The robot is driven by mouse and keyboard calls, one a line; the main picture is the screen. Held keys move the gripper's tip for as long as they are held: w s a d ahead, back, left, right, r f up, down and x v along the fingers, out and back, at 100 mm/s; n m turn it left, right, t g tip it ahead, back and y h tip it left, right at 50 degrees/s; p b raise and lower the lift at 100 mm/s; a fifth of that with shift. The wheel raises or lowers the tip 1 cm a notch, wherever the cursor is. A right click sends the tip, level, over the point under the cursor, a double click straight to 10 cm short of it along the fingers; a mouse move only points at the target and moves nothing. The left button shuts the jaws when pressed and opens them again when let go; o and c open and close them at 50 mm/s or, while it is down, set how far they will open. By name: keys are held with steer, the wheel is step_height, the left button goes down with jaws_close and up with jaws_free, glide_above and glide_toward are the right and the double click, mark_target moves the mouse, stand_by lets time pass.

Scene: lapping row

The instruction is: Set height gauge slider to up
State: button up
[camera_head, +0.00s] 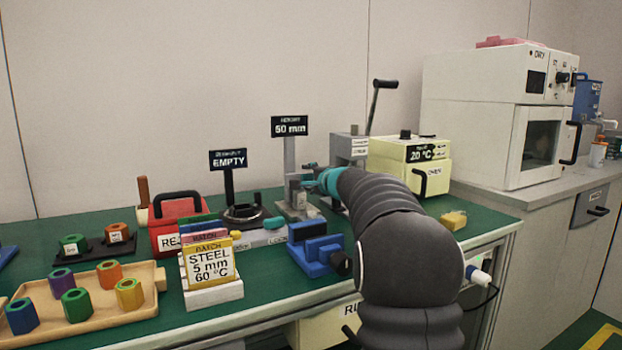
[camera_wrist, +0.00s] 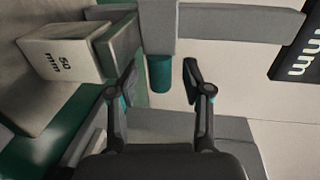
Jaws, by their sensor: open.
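The height gauge (camera_head: 289,155) stands at the back of the green bench, a grey post with a dark "50 mm" sign (camera_head: 289,126) on top. In the wrist view its post (camera_wrist: 240,22) runs sideways, with the sign (camera_wrist: 298,45) at the right. The grey slider (camera_wrist: 158,25) crosses the post, nearer the base than the sign. A teal knob (camera_wrist: 160,73) sticks out from it. My gripper (camera_head: 308,178) is beside the gauge. In the wrist view my gripper (camera_wrist: 160,78) is open, with the knob between its fingertips; contact is unclear.
A block marked "50 mm" (camera_wrist: 60,55) sits near the gauge base. A round dark stand with an "EMPTY" sign (camera_head: 228,159) is to the left and a blue vise (camera_head: 315,250) in front. A grey lever press (camera_head: 349,146) and yellow oven (camera_head: 410,160) stand to the right.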

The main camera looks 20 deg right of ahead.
jaws_close()
steer(key=shift+r+p, duration=1.35)
steer(key=shift+r, duration=1.45)
jaws_free()
steer(key=shift+r, duration=0.1)
steer(key=shift+s, duration=0.1)
steer(key=s+r, duration=0.1)
steer(key=s, duration=1)
steer(key=shift+s+d+r, duration=0.25)
steer(key=shift+s+r, duration=0.05)
steer(key=shift+s, duration=0.1)
steer(key=shift+d, duration=0.1)
